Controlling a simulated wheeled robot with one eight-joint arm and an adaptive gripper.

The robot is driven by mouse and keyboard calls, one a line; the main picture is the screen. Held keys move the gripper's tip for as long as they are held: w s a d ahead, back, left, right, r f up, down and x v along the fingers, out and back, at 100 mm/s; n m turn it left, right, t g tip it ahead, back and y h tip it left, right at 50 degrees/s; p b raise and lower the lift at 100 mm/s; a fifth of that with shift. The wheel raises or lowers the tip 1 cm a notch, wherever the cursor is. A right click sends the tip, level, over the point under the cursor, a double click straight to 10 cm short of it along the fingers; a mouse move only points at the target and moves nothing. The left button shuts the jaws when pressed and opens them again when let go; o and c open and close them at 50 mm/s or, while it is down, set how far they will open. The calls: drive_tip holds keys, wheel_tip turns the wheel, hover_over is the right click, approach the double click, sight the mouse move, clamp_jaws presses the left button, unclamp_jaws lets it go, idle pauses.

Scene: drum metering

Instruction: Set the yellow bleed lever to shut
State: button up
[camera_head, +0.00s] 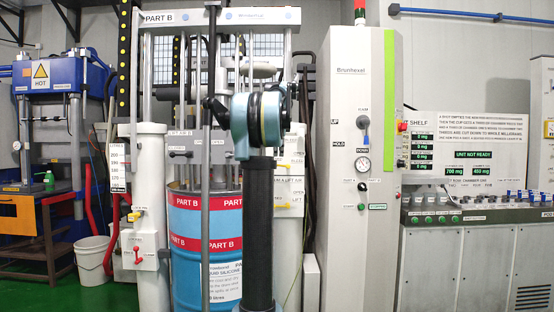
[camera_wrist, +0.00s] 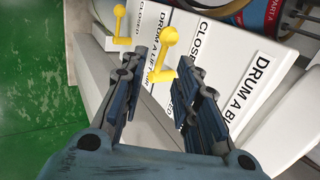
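In the wrist view, a yellow lever (camera_wrist: 162,58) with a round knob stands out from a white label plate (camera_wrist: 235,75). The plate reads "CLOSED" and "DRUM A BL...", the rest cut off. My gripper (camera_wrist: 163,74) is open, one finger on each side of this lever. Its lower end lies between the fingertips, and I cannot tell whether either finger touches it. My gripper does not show in the head view.
A second yellow lever (camera_wrist: 119,22) sits close by at upper left, on a plate marked "CLOSED" and "DRUM A L...". Green floor (camera_wrist: 40,80) lies clear to the left. In the head view, a blue "PART B" drum (camera_head: 190,228) stands behind my arm.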

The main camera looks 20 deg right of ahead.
drive_tip(key=shift+s+a+r, duration=0.1)
drive_tip(key=shift+s+r, duration=0.05)
drive_tip(key=shift+r, duration=0.1)
